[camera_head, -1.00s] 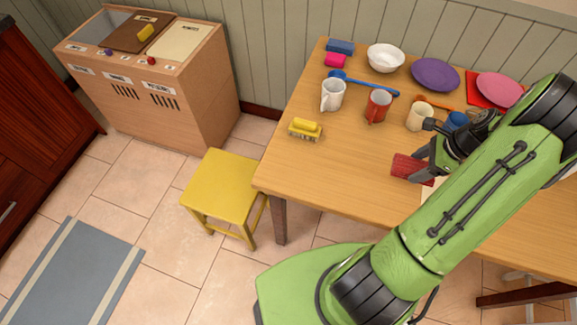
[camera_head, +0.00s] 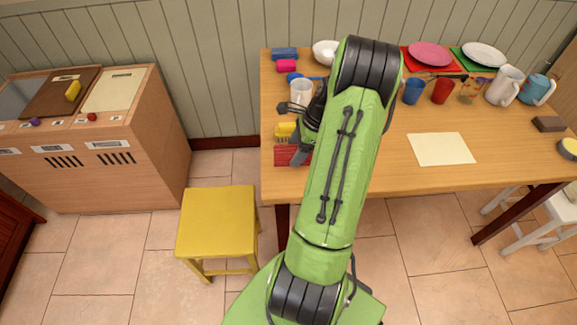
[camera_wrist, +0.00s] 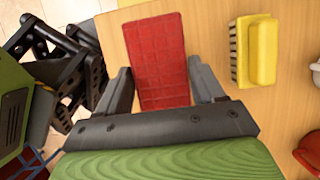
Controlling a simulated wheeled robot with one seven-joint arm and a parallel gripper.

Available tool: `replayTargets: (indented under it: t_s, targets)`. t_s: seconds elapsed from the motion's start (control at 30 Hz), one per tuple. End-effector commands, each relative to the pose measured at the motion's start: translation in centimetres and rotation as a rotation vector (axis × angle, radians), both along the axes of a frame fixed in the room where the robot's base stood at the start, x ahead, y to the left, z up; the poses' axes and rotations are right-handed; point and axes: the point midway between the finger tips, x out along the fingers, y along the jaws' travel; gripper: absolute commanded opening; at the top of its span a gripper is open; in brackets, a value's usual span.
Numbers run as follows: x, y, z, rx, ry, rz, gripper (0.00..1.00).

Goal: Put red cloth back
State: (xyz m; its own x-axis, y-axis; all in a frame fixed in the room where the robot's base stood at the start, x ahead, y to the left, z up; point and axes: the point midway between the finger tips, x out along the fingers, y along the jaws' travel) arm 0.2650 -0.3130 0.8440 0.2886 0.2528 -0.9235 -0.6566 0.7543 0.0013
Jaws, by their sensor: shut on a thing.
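The red cloth (camera_wrist: 160,60) is a small rectangle with a grid pattern. In the wrist view it lies between the two fingers of my gripper (camera_wrist: 162,88), which is shut on it. In the head view the cloth (camera_head: 287,156) shows at the left end of the wooden table, just in front of the yellow brush (camera_head: 286,131). My gripper (camera_head: 300,150) is there too, partly hidden by my arm. I cannot tell whether the cloth touches the tabletop. The yellow brush also shows in the wrist view (camera_wrist: 255,50), right of the cloth and apart from it.
The wooden table (camera_head: 385,180) holds mugs, plates and bowls along its back. A cream sheet (camera_head: 441,149) lies flat right of my arm. A white mug (camera_head: 300,92) stands behind the brush. A yellow stool (camera_head: 217,222) stands in front of the table's left end.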

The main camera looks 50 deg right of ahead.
Motion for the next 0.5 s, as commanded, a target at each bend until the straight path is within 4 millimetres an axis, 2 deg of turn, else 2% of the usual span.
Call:
replayTargets:
  t_s: [0.03,0.23,0.5]
  targets:
    - [0.0,0.1,-1.2,0.003,0.001,0.001,0.24]
    - [0.0,0.1,-5.1,0.002,0.002,0.001,0.24]
    - [0.0,0.0,-5.2,-0.001,-0.001,0.003,0.24]
